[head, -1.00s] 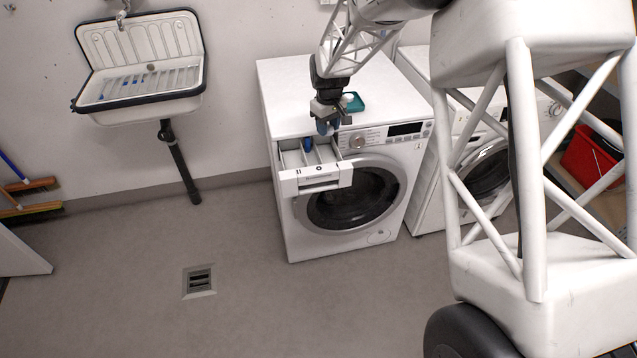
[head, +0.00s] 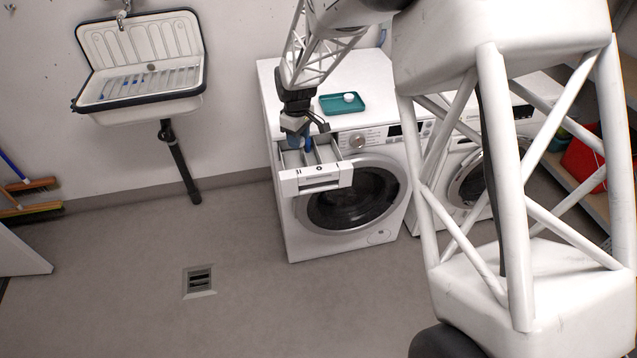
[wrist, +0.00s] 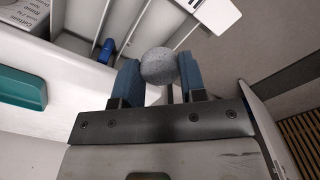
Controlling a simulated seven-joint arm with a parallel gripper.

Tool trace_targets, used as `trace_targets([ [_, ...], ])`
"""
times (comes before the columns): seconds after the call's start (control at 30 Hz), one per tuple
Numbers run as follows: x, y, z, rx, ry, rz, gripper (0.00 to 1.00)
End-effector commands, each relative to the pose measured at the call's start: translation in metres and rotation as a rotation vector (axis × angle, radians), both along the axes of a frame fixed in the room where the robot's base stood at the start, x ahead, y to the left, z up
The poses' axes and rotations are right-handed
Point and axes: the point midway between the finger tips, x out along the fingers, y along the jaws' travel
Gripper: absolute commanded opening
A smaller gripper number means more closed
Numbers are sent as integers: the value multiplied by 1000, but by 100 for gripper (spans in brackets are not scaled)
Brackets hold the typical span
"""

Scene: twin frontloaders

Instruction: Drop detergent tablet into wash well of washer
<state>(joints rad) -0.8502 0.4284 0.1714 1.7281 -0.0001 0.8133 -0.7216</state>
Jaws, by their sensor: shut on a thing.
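My gripper (head: 299,140) is over the left part of the pulled-out detergent drawer (head: 296,185) of the left washer (head: 279,205). In the wrist view my gripper (wrist: 160,78) has its two blue fingers shut on a round, grey speckled tablet (wrist: 159,65). The tablet cannot be made out in the head view. The drawer has several compartments with white walls. A blue piece (wrist: 106,50) stands in the drawer's middle part and also shows in the head view (head: 308,143). The exact height of the tablet above the compartment is unclear.
A teal tray (head: 330,106) with a white round tablet (head: 349,97) on it lies on the washer top; the tray (wrist: 22,88) also shows at left in the wrist view. A second washer (head: 470,190) stands to the right. A wall sink (head: 150,110) is at left.

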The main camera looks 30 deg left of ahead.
Motion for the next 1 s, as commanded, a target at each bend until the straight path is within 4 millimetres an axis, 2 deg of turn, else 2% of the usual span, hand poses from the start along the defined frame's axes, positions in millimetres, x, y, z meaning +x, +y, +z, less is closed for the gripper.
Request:
trace_targets([
  [0.27, 0, 0, -13, -2, 1, -1, 16],
  [0.7, 0, 0, -49, -1, 1, -1, 16],
  [1.0, 0, 0, -59, -1, 1, -1, 16],
])
